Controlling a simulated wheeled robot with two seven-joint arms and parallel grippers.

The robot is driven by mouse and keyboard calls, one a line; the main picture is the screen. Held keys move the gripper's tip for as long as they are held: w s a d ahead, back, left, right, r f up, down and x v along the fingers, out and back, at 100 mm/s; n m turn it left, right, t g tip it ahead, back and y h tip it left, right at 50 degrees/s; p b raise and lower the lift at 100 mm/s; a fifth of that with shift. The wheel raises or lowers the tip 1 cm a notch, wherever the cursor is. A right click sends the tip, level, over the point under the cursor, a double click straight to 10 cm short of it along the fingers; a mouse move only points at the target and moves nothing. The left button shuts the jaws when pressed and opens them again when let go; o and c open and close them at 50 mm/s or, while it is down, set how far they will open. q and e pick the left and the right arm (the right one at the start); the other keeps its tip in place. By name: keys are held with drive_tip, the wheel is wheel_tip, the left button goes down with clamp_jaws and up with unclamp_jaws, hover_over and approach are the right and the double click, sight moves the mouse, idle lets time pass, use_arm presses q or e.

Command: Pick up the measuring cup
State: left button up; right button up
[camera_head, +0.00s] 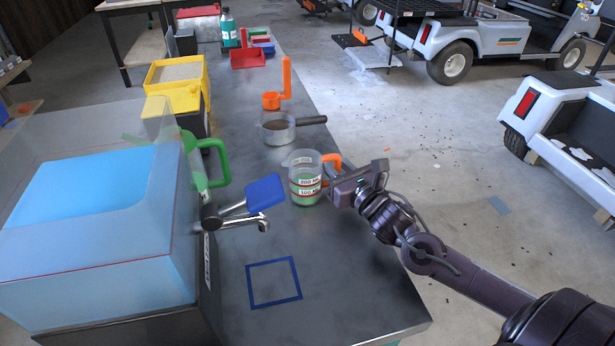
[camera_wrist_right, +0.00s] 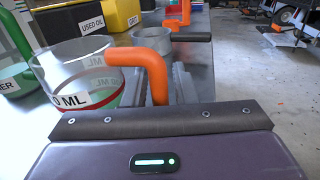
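The measuring cup (camera_head: 305,184) is clear, with an orange handle on its right side, a printed scale and green liquid low inside. It stands upright on the dark bench. My right gripper (camera_head: 338,184) is at the handle, coming from the right. In the right wrist view the orange handle (camera_wrist_right: 154,68) runs down between the two grey fingers (camera_wrist_right: 160,88), which sit close on either side of it. The cup's wall (camera_wrist_right: 78,75) shows to the left. The lower handle is hidden behind the gripper body. My left gripper is not in view.
A blue-filled tank (camera_head: 95,235) with a tap (camera_head: 240,222) and blue lever (camera_head: 265,194) stands left of the cup. A blue square outline (camera_head: 274,282) marks clear bench in front. A pan (camera_head: 277,128), orange scoop (camera_head: 272,101) and yellow bin (camera_head: 172,88) stand behind.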

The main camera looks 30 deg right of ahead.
drive_tip(key=shift+w, duration=0.4)
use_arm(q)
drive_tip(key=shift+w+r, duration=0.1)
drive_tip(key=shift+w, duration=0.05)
use_arm(e)
clamp_jaws()
drive_tip(key=shift+r, duration=0.1)
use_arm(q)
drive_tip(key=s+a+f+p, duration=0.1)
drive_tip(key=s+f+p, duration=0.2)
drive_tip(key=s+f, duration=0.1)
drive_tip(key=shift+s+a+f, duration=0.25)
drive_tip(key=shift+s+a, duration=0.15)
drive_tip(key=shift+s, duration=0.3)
use_arm(e)
wheel_tip(320, 180, up, 20)
